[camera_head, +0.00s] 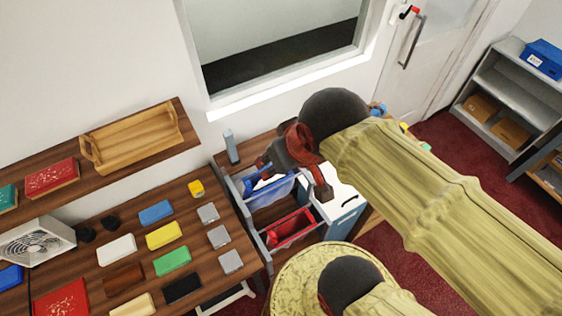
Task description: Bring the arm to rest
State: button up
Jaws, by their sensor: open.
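My arm (430,190), in a yellow-green sleeve with dark round joints, reaches in from the lower right in the head view. My gripper (292,180), dark grey and red, is at its far end. It is open, with its fingers spread apart and nothing seen between them. It hangs over a rack with a blue bin (268,188) and a red bin (291,228). I cannot tell its height above the rack. Part of the gripper is hidden behind the dark wrist joint.
A wooden counter (205,262) at left holds several coloured blocks and a fan (36,240). A wall shelf (190,136) above bears a wooden tray (132,139). A white-topped cabinet (345,203) stands right of the bins. Red carpet (449,147) is clear before the grey shelving (515,95).

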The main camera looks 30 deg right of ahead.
jog(key=shift+s+f, duration=0.1)
jog(key=shift+s, duration=0.25)
